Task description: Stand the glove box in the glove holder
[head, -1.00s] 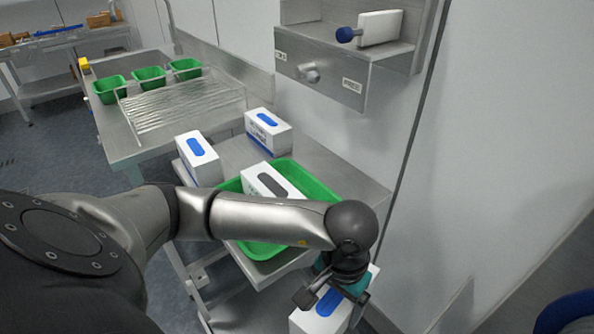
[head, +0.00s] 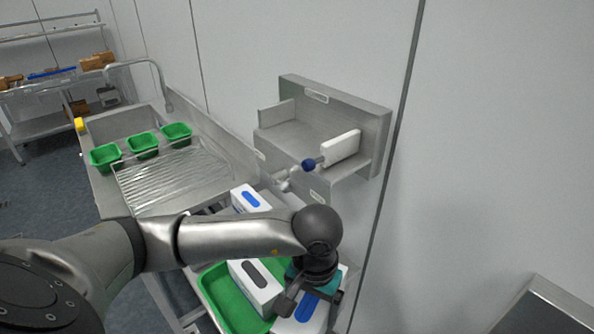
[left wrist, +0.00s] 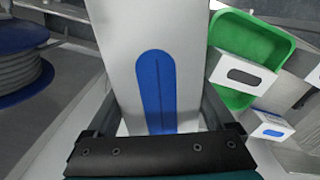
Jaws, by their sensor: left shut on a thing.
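My left gripper (head: 298,292) is shut on a white glove box (head: 308,312) with a blue oval slot. The held box fills the middle of the left wrist view (left wrist: 158,50), between the two fingers. Its lower end is out of sight. The glove holder (head: 318,112) is an open steel tray on the wall, up and beyond the gripper. The held box is apart from it. A white plate (head: 341,148) stands at the holder's right side, with a blue knob (head: 309,164) at its front. My right gripper is not in view.
A green tray (head: 225,300) holds a white box with a grey slot (head: 256,281). Another blue-slotted box (head: 250,199) stands behind, partly hidden by my arm. Several green bins and a wire rack (head: 175,178) are on the left bench. A blue reel (left wrist: 20,60) shows at left wrist-view edge.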

